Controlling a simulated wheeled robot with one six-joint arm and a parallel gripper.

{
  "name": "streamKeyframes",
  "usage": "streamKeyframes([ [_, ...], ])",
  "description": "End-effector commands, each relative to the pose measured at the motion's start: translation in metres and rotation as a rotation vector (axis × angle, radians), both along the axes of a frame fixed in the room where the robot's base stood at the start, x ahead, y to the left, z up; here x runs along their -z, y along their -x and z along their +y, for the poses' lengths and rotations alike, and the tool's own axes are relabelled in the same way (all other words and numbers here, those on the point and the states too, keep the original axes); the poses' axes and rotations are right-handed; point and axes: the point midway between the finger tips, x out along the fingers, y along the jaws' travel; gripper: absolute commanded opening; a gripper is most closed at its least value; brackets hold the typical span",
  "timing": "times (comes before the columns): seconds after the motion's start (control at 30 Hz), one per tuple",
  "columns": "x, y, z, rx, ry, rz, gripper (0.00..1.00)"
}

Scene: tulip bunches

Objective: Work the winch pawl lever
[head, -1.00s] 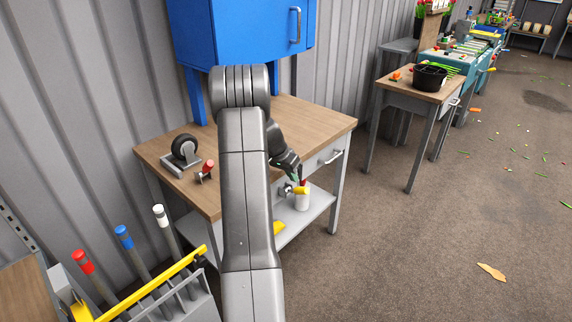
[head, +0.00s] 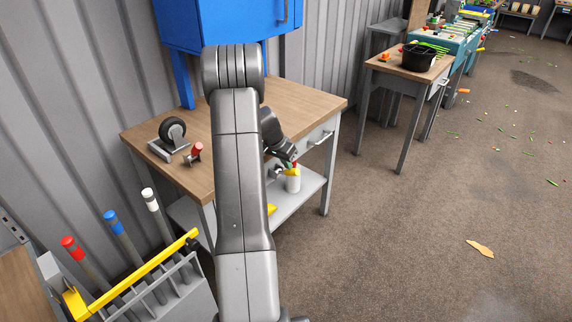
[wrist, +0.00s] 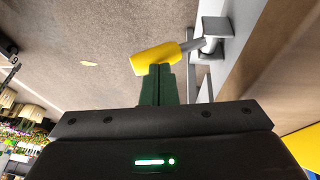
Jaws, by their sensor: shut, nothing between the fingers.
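The lever has a yellow grip (wrist: 157,58) on a grey shaft, which runs to a square grey bracket (wrist: 216,30) on the bench front in the wrist view. In the head view the yellow grip (head: 292,172) shows small at the bench front, just below my gripper (head: 293,162). In the wrist view the green fingers of my gripper (wrist: 158,70) are shut together with nothing between them. Their tips overlap the lower edge of the yellow grip near its middle; I cannot tell whether they touch. My arm hides part of the bench front in the head view.
The workbench (head: 300,103) carries a caster wheel (head: 172,131) and a small red-topped part (head: 195,152). A white container (head: 293,184) stands on its lower shelf. A rack with a yellow bar (head: 150,265) is at the lower left. Open floor lies to the right.

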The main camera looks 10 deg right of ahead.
Motion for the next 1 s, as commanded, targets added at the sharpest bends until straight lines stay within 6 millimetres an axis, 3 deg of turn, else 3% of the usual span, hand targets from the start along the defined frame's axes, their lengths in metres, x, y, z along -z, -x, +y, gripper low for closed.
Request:
streamKeyframes([
  [0.37,0.009,0.006,-0.006,0.002,-0.053,-0.069,0.0],
  [1.0,0.037,0.025,-0.021,0.004,-0.276,-0.357,0.0],
])
